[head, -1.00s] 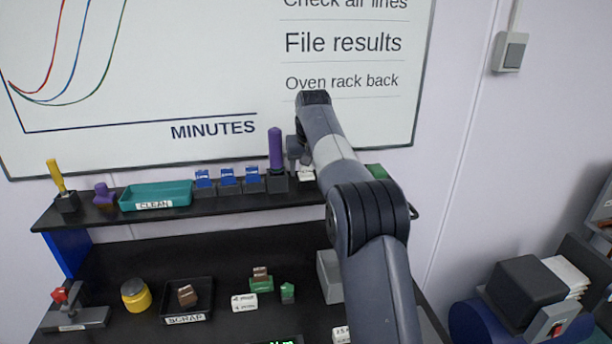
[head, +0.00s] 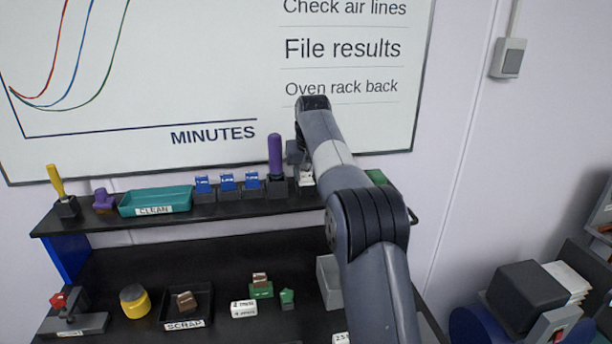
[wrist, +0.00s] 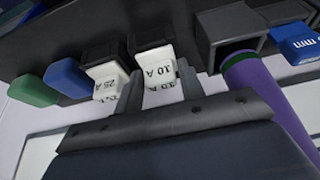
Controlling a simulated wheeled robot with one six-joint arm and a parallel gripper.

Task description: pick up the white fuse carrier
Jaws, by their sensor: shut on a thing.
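A white fuse carrier marked 10 A (wrist: 160,70) sits at a black holder between the two fingers of my gripper (wrist: 159,80) in the wrist view. The fingers are shut on its sides. A second white carrier, marked 25 A (wrist: 107,82), is in its own black holder just left of the fingers. In the head view my gripper (head: 300,160) is at the right part of the upper shelf, mostly hidden by my arm. A bit of white (head: 306,179) shows below it; which carrier that is I cannot tell.
A purple handle (wrist: 268,90) stands close to the right of my gripper, with a grey square socket (wrist: 232,32) beside it. Blue (wrist: 66,78) and green (wrist: 33,88) blocks are to the left. The upper shelf (head: 120,226) also holds a teal CLEAN tray (head: 155,199).

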